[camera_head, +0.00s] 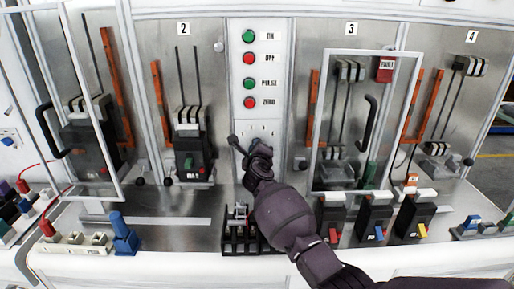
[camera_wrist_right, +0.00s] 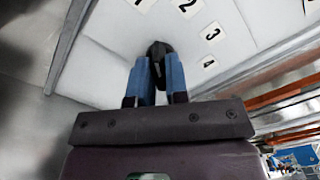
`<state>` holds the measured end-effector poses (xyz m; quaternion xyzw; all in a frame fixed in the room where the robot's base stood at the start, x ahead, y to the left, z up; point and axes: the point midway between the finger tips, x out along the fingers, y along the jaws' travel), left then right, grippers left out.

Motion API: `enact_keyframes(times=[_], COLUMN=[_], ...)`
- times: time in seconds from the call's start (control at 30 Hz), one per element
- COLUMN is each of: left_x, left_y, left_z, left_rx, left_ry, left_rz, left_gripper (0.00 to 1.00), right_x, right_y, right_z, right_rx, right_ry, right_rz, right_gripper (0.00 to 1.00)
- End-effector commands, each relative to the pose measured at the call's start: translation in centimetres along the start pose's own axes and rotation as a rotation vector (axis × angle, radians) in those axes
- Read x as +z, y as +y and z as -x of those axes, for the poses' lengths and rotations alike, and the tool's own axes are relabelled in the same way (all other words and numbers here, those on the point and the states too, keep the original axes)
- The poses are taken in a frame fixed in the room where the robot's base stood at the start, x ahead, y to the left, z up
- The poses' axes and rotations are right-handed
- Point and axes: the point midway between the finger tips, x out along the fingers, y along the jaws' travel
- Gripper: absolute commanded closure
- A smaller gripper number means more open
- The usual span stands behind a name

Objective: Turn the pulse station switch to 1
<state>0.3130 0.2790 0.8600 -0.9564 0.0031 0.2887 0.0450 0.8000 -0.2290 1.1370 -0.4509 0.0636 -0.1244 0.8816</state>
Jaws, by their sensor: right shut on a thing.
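The pulse station switch is a black knob (camera_wrist_right: 158,48) on a white panel, with number labels in an arc around its upper and right side in the right wrist view. The labels 2, 3 and 4 read clearly; the one at the top edge is cut off. My right gripper (camera_wrist_right: 159,72) is shut on the knob, with a blue finger on each side. I cannot tell which number the knob points to. In the head view my right gripper (camera_head: 248,155) is at the lower part of the central panel and hides most of the switch. My left gripper is not in view.
Above the switch, the central panel (camera_head: 264,45) has green and red buttons labelled ON, OFF, PULSE and ZERO. Breaker bays stand on both sides, with a black breaker (camera_head: 190,155) in bay 2. A blue part (camera_head: 123,235) and several black breakers (camera_head: 373,215) occupy the front ledge.

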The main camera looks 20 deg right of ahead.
Motion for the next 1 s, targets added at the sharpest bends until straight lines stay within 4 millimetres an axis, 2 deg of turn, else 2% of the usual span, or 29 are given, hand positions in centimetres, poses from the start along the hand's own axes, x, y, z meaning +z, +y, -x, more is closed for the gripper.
enact_keyframes(times=[0.3, 0.77, 0.8, 0.93, 1.0], left_x=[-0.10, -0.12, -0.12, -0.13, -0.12], left_y=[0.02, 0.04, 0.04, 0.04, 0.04], left_z=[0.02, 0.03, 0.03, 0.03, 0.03], left_rx=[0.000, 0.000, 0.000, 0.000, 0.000], left_ry=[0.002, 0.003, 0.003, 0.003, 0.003], left_rz=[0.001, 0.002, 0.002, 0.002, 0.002], left_gripper=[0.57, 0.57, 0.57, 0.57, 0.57], right_x=[0.02, 0.01, 0.01, 0.01, 0.00], right_y=[0.08, 0.09, 0.09, 0.09, 0.08], right_z=[0.01, 0.01, 0.01, 0.01, 0.01], right_rx=[0.001, 0.001, 0.001, 0.001, 0.001], right_ry=[-0.001, -0.001, -0.001, -0.001, -0.001], right_rz=[0.104, 0.119, 0.119, 0.119, 0.118], right_gripper=[1.00, 1.00, 0.82, 0.62, 0.60])
